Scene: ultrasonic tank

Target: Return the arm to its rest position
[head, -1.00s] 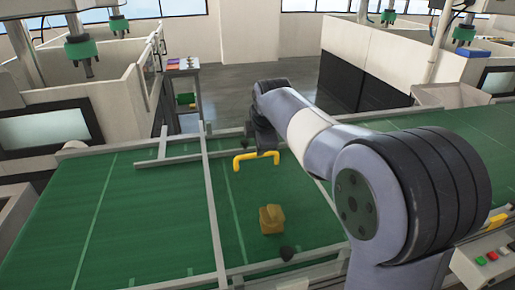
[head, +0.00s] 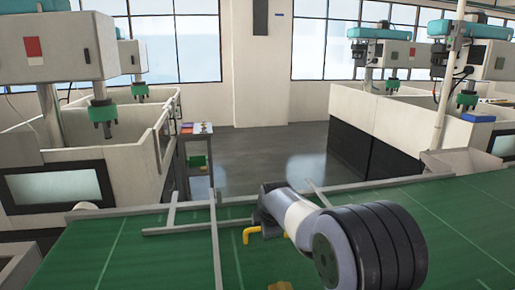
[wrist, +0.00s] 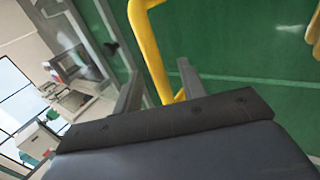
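My gripper (head: 262,228) is at the end of my arm, low over the green belt (head: 115,250) near the grey cross rail. In the wrist view my gripper (wrist: 160,90) shows two grey fingers standing apart, with no object clearly clamped between them. A bent yellow bar (wrist: 152,55) passes behind the gap between the fingers. A yellow bracket (head: 248,236) shows beside the gripper in the head view. I cannot tell whether it belongs to my arm.
A gold part (head: 279,286) lies on the belt at the bottom edge of the head view. Grey rails (head: 215,245) run beside the gripper. Machine enclosures (head: 65,185) stand left and right, with clear floor (head: 255,160) between.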

